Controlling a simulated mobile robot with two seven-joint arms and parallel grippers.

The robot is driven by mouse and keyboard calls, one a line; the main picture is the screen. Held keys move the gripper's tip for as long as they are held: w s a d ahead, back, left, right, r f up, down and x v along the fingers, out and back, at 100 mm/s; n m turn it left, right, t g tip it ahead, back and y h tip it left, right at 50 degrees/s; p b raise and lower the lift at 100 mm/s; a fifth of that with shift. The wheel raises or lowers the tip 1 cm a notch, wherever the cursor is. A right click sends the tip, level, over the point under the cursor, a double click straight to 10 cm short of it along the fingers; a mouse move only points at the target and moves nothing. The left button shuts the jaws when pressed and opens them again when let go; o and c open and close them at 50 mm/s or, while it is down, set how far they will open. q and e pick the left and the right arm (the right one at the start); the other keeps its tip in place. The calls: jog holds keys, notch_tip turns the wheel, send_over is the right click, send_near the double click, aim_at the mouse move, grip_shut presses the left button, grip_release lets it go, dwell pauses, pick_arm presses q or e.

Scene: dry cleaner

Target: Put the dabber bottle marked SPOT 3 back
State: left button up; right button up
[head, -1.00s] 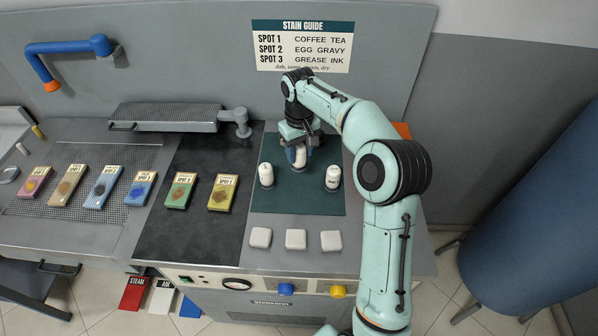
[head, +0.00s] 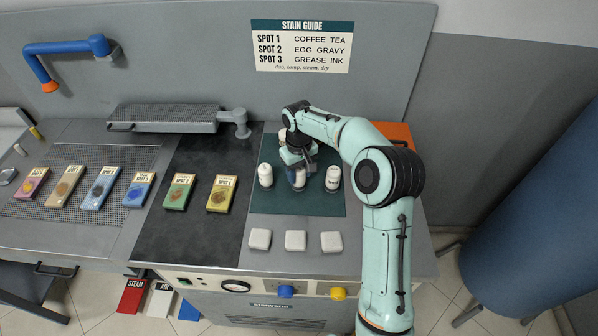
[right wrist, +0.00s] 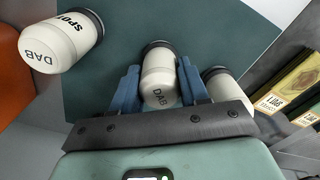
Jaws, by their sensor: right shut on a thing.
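My right gripper (head: 298,178) is over the green mat, between two white dabber bottles. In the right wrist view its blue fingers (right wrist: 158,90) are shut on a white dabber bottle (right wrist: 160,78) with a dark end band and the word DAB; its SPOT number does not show. Whether it touches the mat I cannot tell. The right-hand bottle (head: 333,177) shows SPOT and DAB in the wrist view (right wrist: 62,42), but its number is not readable. The left-hand bottle (head: 265,174) stands on the mat. My left gripper is not in view.
The green mat (head: 318,204) has free room in front. Several stain cards (head: 222,193) lie left. A stain guide sign (head: 302,46) hangs behind, and an orange thing (head: 396,134) is at back right.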

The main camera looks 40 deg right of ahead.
jog(key=o, duration=1)
jog(key=shift+f, duration=0.1)
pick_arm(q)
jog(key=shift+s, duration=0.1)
pick_arm(e)
jog(key=shift+o, duration=0.2)
jog(key=shift+s, duration=0.1)
notch_tip(320, 180, up, 11)
jog(key=shift+f+p, duration=0.1)
jog(key=shift+p, duration=0.65)
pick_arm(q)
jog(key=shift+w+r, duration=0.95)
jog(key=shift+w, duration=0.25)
pick_arm(e)
jog(key=shift+r, duration=0.8)
jog(key=shift+f, duration=0.1)
